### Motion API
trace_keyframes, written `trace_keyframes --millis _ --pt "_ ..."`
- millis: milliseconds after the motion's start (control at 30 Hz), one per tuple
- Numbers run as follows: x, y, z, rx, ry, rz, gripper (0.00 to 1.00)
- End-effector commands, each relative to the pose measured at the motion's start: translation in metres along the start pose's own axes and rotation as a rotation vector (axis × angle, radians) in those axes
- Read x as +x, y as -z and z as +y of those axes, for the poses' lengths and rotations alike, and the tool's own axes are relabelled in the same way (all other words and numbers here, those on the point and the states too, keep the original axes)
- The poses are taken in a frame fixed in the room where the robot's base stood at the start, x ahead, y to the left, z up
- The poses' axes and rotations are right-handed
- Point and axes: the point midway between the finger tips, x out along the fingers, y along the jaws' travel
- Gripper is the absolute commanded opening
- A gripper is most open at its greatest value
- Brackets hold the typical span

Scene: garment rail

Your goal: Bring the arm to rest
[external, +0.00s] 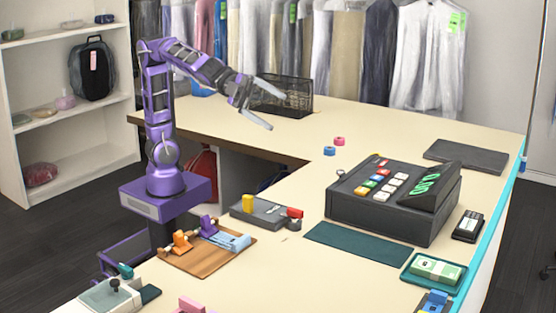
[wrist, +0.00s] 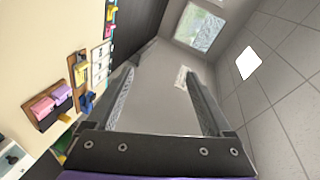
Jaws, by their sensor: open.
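My purple arm rises from its base at the left of the counter in the external view and reaches out to the right. My gripper (external: 270,106) is in the air above the counter (external: 290,140), in front of the black wire basket (external: 290,101). Its two grey fingers are spread apart with nothing between them. In the wrist view the open fingers of my gripper (wrist: 155,95) frame a bare grey wall, with the ceiling to the right.
A dark cash register (external: 390,195) stands on the counter at the right. A wooden board (external: 210,255) with small clips lies near my base. Clothes (external: 340,50) hang behind. The counter's middle is mostly clear.

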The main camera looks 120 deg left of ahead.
Motion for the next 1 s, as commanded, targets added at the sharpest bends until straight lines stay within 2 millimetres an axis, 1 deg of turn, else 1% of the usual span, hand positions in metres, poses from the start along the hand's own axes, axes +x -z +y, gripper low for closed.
trace_keyframes --millis 33,200,333,400,433,500,633,767,867,900,967,1000 --pt "-0.004 0.021 -0.016 -0.009 0.034 0.03 0.85" --pt "-0.017 0.079 -0.049 -0.051 0.119 0.131 0.85" --pt "-0.028 0.121 -0.067 -0.079 0.169 0.202 0.85" --pt "-0.035 0.143 -0.072 -0.099 0.185 0.231 0.85" --pt "-0.038 0.149 -0.071 -0.112 0.183 0.23 0.85" --pt "-0.037 0.134 -0.056 -0.139 0.154 0.175 0.85" --pt "-0.041 0.106 -0.035 -0.179 0.108 0.073 0.85" --pt "-0.053 0.072 -0.016 -0.235 0.068 -0.045 0.85" --pt "-0.073 0.038 0.0 -0.303 0.039 -0.157 0.85" --pt "-0.084 0.022 0.006 -0.339 0.028 -0.207 0.85" --pt "-0.104 -0.003 0.018 -0.405 0.01 -0.286 0.85" --pt "-0.119 -0.021 0.025 -0.455 -0.001 -0.338 0.85"
